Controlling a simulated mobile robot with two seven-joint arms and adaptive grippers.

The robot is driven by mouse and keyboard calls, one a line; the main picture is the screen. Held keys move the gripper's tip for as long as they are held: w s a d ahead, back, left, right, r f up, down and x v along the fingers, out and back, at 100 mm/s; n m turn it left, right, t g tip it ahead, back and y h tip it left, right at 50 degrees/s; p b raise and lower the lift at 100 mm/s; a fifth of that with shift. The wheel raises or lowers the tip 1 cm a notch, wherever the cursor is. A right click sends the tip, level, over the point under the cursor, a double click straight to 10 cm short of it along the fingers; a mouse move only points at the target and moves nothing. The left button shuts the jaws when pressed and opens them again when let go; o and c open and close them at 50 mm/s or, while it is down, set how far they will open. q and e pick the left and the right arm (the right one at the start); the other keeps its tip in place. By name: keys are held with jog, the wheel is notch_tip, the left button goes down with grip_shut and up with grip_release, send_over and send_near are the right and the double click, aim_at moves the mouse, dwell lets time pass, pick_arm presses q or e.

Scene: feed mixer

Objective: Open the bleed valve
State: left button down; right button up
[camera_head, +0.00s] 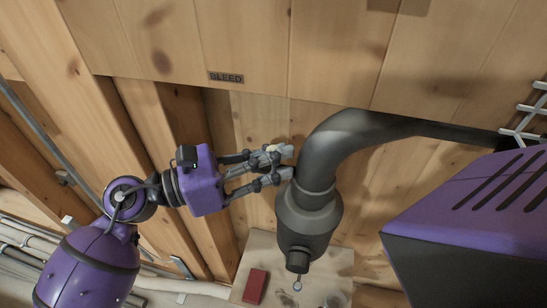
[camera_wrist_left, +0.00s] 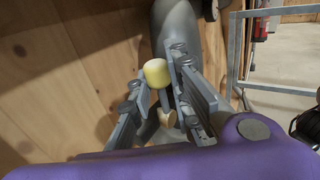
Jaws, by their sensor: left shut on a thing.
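A sign reading BLEED (camera_head: 226,77) is on the wooden wall above my left gripper (camera_head: 284,165). The gripper points right, its fingers close beside the dark grey pipe (camera_head: 345,145). A small pale yellow knob (camera_head: 271,148) shows at the fingers. In the left wrist view, the yellow knob (camera_wrist_left: 156,72) and a small tan piece (camera_wrist_left: 168,118) lie between the fingers of the left gripper (camera_wrist_left: 165,90), with the grey pipe (camera_wrist_left: 180,30) behind. The gripper is shut on this valve handle. The fingers hide part of the handle and its joint with the pipe. My right gripper is not in view.
The pipe bends down into a wider dark fitting (camera_head: 309,215) with a small ring (camera_head: 298,287) hanging below. A red block (camera_head: 255,286) lies on a pale surface beneath. White wire mesh (camera_head: 525,122) is at the far right. Wooden posts stand left of the gripper.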

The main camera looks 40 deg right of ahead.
pick_arm(q)
jog(key=n+h+b, duration=0.1)
jog(key=h+b, duration=0.1)
jog(key=b, duration=0.1)
jog(key=w+a+n+h+b, duration=0.1)
jog(key=n+h+b, duration=0.1)
jog(key=b, duration=0.1)
jog(key=f+n+h+b, duration=0.1)
jog(key=n+b, duration=0.1)
jog(key=b, duration=0.2)
jog(key=shift+w+a+h, duration=0.3)
jog(key=shift+a+h, duration=0.05)
jog(key=shift+h, duration=0.05)
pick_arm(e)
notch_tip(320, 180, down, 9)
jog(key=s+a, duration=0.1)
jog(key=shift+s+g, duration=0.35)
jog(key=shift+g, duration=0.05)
pick_arm(q)
jog(key=c, duration=1.8)
grip_release()
jog(key=shift+r, duration=0.1)
jog(key=shift+a+t, duration=0.15)
jog(key=shift+t, duration=0.25)
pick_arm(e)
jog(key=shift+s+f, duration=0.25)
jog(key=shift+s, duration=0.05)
